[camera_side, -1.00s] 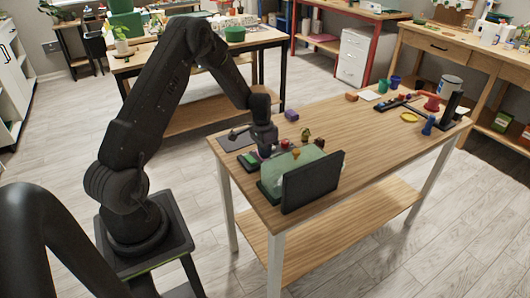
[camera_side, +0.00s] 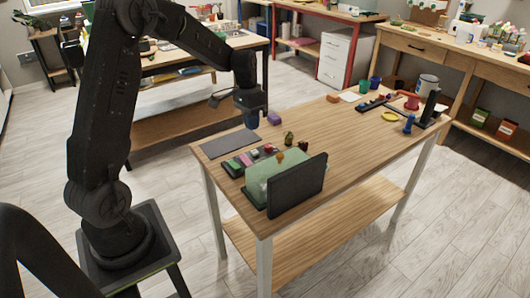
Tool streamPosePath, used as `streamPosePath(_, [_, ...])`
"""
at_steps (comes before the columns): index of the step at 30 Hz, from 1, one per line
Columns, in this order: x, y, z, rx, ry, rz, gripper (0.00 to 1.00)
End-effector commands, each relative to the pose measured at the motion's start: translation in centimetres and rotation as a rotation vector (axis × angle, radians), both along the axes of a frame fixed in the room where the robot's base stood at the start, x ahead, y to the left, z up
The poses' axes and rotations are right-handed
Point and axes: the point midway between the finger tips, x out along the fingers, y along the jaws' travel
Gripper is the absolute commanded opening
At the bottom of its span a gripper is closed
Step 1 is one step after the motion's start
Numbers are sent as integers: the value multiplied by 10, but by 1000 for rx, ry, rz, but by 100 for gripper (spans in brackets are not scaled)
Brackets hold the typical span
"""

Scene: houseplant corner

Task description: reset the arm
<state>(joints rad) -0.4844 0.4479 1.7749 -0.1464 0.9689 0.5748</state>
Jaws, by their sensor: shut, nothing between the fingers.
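My gripper (camera_side: 252,120) is at the end of my dark arm, pointing down above the far left part of the wooden table (camera_side: 350,150). It is shut and looks empty; its fingertips are small and dark here. It is apart from the pale green box (camera_side: 272,178) and the tray of small coloured items (camera_side: 247,161), which sit nearer the camera. My arm arches up from its base at the left, its upper part cut by the top edge.
A dark upright panel (camera_side: 298,186) stands at the table's front edge. A grey mat (camera_side: 230,144) lies at the left end, a purple block (camera_side: 274,118) near my gripper. Cups and a can (camera_side: 427,86) stand at the far right. The table's middle is mostly clear.

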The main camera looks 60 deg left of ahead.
Motion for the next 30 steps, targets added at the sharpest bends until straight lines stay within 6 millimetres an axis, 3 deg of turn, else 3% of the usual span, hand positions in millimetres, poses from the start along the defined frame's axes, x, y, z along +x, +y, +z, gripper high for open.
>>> streamPosePath(6, [-33,-64,69,75,-101,-6,0])
streamPosePath(13, [-94,-127,119,127,-232,3,0])
streamPosePath(21, [-173,-175,137,137,-392,20,0])
streamPosePath(25, [-198,-184,135,131,-445,28,0])
streamPosePath(30, [-211,-189,133,124,-473,35,0])
